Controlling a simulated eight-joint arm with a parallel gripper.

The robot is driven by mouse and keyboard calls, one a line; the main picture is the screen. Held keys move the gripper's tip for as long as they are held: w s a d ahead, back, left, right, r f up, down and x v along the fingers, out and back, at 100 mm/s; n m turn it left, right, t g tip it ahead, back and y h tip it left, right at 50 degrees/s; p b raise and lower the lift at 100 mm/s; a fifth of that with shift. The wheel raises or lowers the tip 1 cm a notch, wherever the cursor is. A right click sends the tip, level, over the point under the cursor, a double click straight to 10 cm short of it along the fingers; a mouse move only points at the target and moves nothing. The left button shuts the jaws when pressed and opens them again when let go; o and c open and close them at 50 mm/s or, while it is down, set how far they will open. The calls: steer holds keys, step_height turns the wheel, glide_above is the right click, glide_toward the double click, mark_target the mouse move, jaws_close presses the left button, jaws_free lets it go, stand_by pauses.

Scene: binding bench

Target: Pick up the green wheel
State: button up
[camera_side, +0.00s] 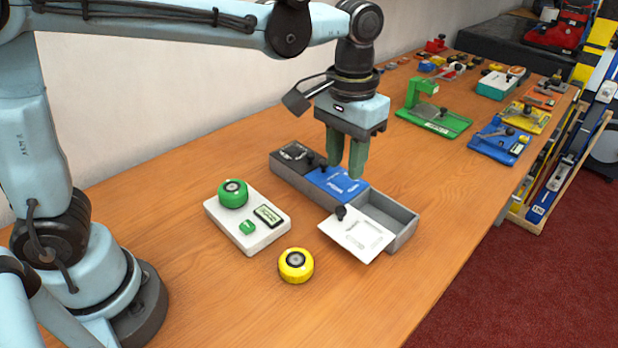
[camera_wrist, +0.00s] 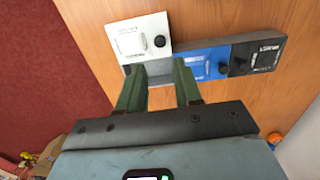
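The green wheel (camera_side: 233,193) sits on the upper left part of a white base (camera_side: 262,240) in the side view. The base also carries a small green button and a small display. My gripper (camera_side: 347,172) is above the grey box with lids, to the right of the wheel and well apart from it. Its two green fingers point down with a gap between them and nothing held. The wrist view also shows the open fingers (camera_wrist: 160,88) over the box. The green wheel is not seen in the wrist view.
A yellow wheel (camera_side: 296,265) lies on the table in front of the white base. The grey box (camera_side: 404,226) has black, blue (camera_side: 336,186) and white (camera_side: 357,235) lids; the white one is off its open compartment. Several coloured devices stand farther back.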

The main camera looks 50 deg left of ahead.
steer(key=shift+o, duration=0.3)
steer(key=o, duration=1)
steer(key=n, duration=0.4)
glide_above(233, 185)
steer(key=f, duration=0.6)
steer(key=shift+d+f, duration=0.35)
steer(key=shift+f, duration=0.05)
steer(key=shift+a+f, duration=0.2)
steer(key=shift+f, duration=0.7)
steer(key=shift+a+f, duration=0.15)
steer(key=shift+f, duration=1.6)
